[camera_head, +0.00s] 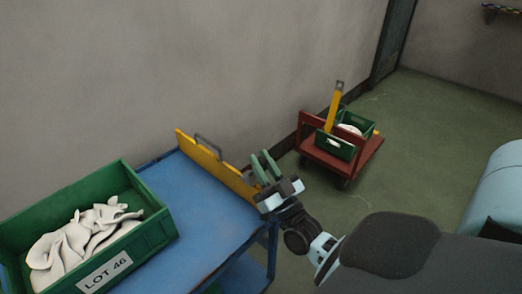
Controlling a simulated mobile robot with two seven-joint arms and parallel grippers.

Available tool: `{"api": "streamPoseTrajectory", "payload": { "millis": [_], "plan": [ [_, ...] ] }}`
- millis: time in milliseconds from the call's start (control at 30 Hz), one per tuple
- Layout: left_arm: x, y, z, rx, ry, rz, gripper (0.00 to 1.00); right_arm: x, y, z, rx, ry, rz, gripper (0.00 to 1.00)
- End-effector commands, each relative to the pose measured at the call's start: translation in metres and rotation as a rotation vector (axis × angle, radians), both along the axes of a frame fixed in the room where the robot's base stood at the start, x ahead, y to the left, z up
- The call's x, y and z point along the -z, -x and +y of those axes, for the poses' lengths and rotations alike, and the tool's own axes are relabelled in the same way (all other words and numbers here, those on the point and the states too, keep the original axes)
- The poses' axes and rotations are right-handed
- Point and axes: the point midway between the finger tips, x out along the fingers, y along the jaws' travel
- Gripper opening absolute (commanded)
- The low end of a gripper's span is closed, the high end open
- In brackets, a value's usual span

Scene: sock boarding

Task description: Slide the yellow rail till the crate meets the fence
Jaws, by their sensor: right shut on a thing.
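The yellow rail (215,163) stands upright along the far right edge of the blue table (205,205), with a grey handle (208,146) near its far end. A green crate (150,241) labelled LOT 46 sits on the table's left part. Bare blue tabletop lies between the crate and the rail. I cannot make out a separate fence. My left gripper is out of view.
White socks (82,238) lie heaped in the crate. A red cart (360,160) stands on the green floor beyond, carrying a small green crate (337,146) and an upright yellow part (334,108). A grey wall runs behind the table. A light-blue rounded object (498,195) is at the right edge.

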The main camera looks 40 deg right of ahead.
Motion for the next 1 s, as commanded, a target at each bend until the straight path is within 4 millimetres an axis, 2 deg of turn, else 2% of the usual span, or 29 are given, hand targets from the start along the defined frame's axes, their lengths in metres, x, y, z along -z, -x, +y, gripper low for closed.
{"api": "streamPoseTrajectory", "payload": {
  "millis": [333, 467, 700, 833, 1000],
  "plan": [
    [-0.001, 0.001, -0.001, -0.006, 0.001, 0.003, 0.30, 0.000, 0.000, 0.005, 0.001, -0.001, 0.001, 0.00],
    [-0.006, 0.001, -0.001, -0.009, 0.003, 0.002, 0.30, -0.001, 0.002, 0.028, 0.000, -0.005, 0.002, 0.00],
    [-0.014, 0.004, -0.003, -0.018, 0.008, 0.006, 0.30, 0.000, 0.006, 0.083, -0.001, -0.003, 0.005, 0.00],
    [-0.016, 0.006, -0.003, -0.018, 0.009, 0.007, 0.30, 0.000, 0.008, 0.098, 0.000, 0.001, 0.003, 0.00],
    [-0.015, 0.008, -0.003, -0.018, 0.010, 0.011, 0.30, 0.001, 0.008, 0.100, 0.001, 0.003, 0.003, 0.00]
  ]
}}
